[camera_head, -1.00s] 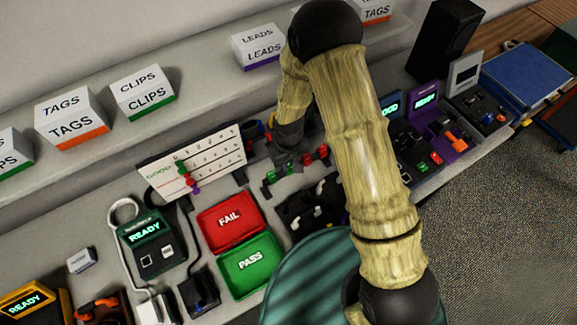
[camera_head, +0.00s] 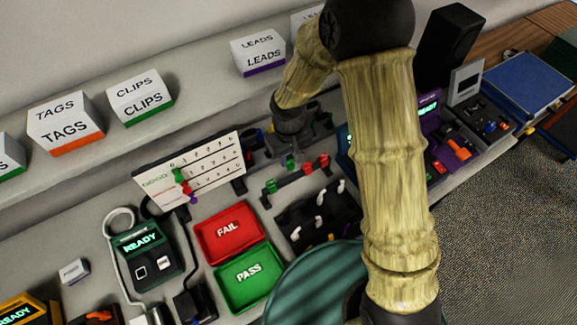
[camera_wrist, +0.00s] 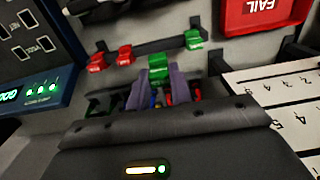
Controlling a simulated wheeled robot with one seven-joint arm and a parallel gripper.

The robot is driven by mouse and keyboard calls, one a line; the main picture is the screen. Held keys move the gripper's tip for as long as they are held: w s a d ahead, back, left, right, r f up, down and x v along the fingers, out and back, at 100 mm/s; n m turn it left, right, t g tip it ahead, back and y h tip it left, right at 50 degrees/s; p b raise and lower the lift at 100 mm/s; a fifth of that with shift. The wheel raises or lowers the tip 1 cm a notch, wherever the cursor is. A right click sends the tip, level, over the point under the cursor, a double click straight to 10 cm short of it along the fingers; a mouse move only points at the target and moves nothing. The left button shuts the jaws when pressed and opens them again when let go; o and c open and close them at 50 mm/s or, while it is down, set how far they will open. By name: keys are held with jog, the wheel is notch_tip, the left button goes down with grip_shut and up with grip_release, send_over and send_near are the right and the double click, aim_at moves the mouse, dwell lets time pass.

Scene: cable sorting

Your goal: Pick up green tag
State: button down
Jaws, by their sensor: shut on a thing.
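A green tag (camera_wrist: 158,66) is held between the two grey-purple fingers of my gripper (camera_wrist: 158,78) in the wrist view. In the head view the held green tag (camera_head: 290,162) shows just below my gripper (camera_head: 290,148). It appears apart from the dark rack bar, on the bar's far side. Another green tag (camera_wrist: 193,40) stays on the rack; it also shows in the head view (camera_head: 270,186). Two red tags (camera_wrist: 97,62) (camera_wrist: 125,55) sit at the rack's other end. The gripper's far side is hidden.
The red FAIL tray (camera_head: 228,232) and green PASS tray (camera_head: 248,277) lie in front of the rack. A white numbered board (camera_head: 195,172) stands left of my gripper. A dark holder (camera_head: 315,215) is close in front of the rack. Lit devices stand to the right.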

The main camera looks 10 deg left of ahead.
aim_at(288, 157)
jog(key=shift+r, duration=0.85)
jog(key=shift+r, duration=0.1)
jog(key=shift+r+p, duration=1.15)
jog(key=shift+r, duration=0.3)
